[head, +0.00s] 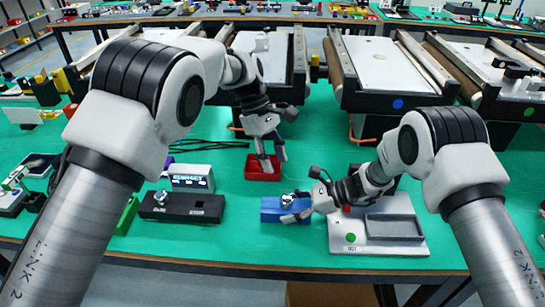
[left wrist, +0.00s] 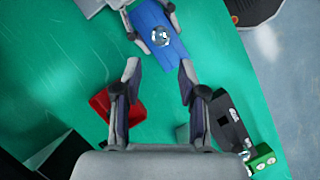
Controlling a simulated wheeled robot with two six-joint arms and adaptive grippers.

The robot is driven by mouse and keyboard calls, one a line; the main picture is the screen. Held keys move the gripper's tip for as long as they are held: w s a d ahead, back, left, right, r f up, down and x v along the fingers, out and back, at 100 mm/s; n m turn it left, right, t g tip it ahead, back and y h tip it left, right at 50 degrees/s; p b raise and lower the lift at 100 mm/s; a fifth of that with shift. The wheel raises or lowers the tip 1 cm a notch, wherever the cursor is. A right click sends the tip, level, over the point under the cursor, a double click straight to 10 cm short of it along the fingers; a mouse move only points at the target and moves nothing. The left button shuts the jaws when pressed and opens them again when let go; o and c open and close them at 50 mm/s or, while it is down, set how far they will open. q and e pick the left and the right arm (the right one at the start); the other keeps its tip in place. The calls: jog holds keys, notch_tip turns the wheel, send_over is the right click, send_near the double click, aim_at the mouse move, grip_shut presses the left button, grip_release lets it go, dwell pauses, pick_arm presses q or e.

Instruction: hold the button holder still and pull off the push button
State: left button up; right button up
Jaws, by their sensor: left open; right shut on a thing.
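The blue button holder (head: 271,213) lies on the green table near the front middle, with a silver push button (head: 287,201) on top. Both also show at the top of the left wrist view, the blue holder (left wrist: 178,52) and the round push button (left wrist: 160,37). My right gripper (head: 303,213) is shut on the right part of the blue holder; its fingertips partly hide it. My left gripper (head: 271,158) is open and empty, above and behind the holder. In the left wrist view its spread fingertips (left wrist: 159,72) point toward the button without touching it.
A red tray (head: 262,174) lies below my left gripper. A black block (head: 205,209) with a white box behind it stands left of the holder. A grey fixture plate (head: 350,240) lies to the right. Mini conveyors (head: 385,65) stand at the back.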

aim_at(287, 197)
pick_arm(q)
jog(key=x, duration=1.2)
jog(key=shift+w, duration=0.1)
grip_shut()
jog(key=shift+r, duration=0.15)
jog(key=shift+r, duration=2.65)
pick_arm(e)
jog(key=o, duration=0.9)
jog(key=shift+o, duration=0.2)
